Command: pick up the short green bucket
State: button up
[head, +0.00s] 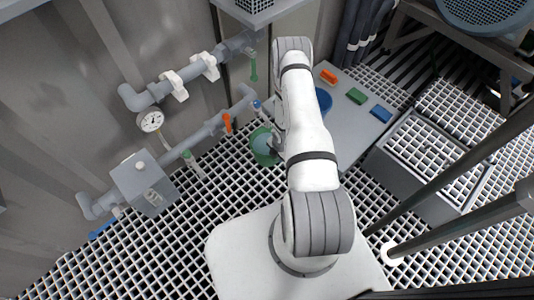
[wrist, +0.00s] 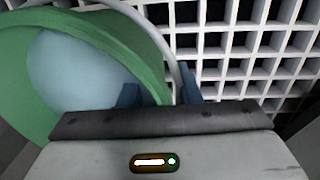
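The short green bucket (head: 262,158) stands on the white grating, left of my arm in the head view, partly hidden by my gripper (head: 275,143). In the wrist view the bucket (wrist: 150,62) fills the left side. Its inside shows pale blue, and a thin grey-white handle curves along its right side. My gripper's two blue fingers (wrist: 160,92) are spread apart. The left finger is over the bucket's inside and the right one outside, with the green rim and the handle between them. Whether a finger touches the rim cannot be told.
Grey pipes with a gauge (head: 151,121) and orange (head: 227,123) and green (head: 188,157) valve handles line the left wall. A grey board (head: 345,128) bears orange, green and blue blocks, with a round blue thing (head: 323,100) partly behind my arm. A grating-topped box (head: 425,160) stands at right.

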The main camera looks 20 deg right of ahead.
grip_shut()
dwell(1.4)
